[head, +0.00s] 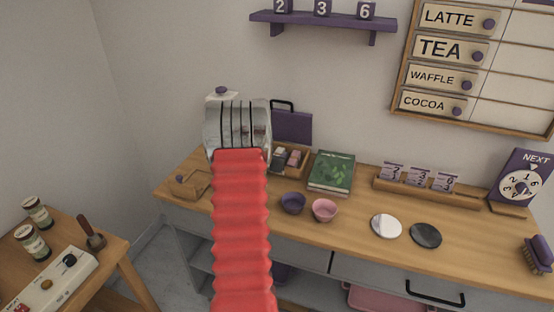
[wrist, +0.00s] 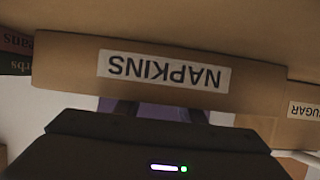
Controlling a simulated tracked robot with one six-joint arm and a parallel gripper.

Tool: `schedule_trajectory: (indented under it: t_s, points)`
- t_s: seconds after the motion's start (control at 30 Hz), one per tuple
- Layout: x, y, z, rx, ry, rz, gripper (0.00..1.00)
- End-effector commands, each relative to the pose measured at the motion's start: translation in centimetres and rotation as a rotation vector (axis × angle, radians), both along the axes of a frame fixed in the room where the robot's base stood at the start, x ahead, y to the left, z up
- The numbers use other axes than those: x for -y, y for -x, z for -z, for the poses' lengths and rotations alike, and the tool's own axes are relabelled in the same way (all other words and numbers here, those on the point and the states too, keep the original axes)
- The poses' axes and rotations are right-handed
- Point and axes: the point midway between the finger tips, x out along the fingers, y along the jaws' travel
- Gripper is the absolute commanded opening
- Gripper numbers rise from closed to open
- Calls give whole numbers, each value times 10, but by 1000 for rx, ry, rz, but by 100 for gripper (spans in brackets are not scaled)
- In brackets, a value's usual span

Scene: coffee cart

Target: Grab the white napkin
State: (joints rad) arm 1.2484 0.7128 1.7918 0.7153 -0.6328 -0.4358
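I cannot make out a white napkin in either view. In the wrist view, a brown box (wrist: 60,65) carries a white label reading NAPKINS, which appears upside down. It spans the middle of that view, close to the camera. My gripper (wrist: 158,112) shows below it as a dark body with two dark fingers spread apart, and a purple surface shows between them. The fingertips seem hidden by the box. In the head view, my red arm and grey wrist hide the gripper.
A SUGAR box (wrist: 304,112) stands right of the napkins box. On the counter (head: 290,230) are a purple bowl (head: 292,203), a pink bowl (head: 324,210), a green book (head: 332,170) and two discs (head: 386,226). A purple shelf (head: 325,24) hangs above. A side table stands left.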

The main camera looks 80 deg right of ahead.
Motion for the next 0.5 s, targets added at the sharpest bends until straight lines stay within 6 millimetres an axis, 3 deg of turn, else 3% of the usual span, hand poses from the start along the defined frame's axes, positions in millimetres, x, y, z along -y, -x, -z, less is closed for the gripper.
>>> schedule_trajectory:
  t_s: [0.07,0.5]
  points:
    - [0,0,0,0,0,0,36]
    - [0,0,0,0,0,0,5]
